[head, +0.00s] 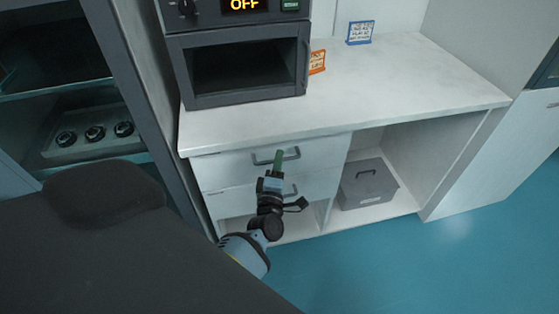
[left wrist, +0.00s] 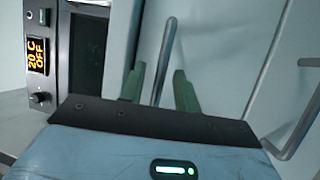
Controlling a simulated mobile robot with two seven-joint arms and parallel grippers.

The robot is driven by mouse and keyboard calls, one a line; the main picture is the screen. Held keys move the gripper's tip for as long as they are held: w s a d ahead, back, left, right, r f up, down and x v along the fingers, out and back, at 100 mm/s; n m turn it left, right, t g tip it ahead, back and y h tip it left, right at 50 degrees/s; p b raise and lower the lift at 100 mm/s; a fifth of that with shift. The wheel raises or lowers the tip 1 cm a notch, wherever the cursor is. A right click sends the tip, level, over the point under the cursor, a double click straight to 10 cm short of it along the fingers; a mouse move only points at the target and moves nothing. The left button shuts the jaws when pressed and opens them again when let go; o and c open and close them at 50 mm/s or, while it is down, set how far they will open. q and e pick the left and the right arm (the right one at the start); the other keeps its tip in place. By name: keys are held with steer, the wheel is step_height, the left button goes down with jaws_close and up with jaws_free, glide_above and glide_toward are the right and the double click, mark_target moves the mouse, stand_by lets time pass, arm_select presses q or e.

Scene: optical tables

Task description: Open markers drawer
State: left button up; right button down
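The white cabinet under the counter has an upper drawer (head: 226,165) and a lower drawer (head: 224,202), both looking closed. No markers label is readable on either. The upper drawer's grey bar handle (head: 291,153) is at my left gripper (head: 278,160), which reaches up from below. In the left wrist view the gripper's two green fingers (left wrist: 160,90) are apart, with the upper handle (left wrist: 167,45) running between them. Whether they touch it I cannot tell. The lower drawer's handle (left wrist: 302,120) is off to the right there. My right gripper is not in view.
An oven (head: 243,70) with an OFF display stands on the white counter (head: 420,80), beside an orange card (head: 317,62) and a blue-framed card (head: 360,32). A grey lidded box (head: 367,185) sits in the open bay right of the drawers. Blue floor in front is clear.

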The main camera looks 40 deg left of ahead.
arm_select(q)
steer(key=shift+w+a+r, duration=0.1)
steer(key=shift+w+a, duration=0.15)
steer(key=shift+w, duration=0.2)
jaws_close()
steer(key=shift+s+d, duration=0.1)
steer(key=shift+s, duration=0.05)
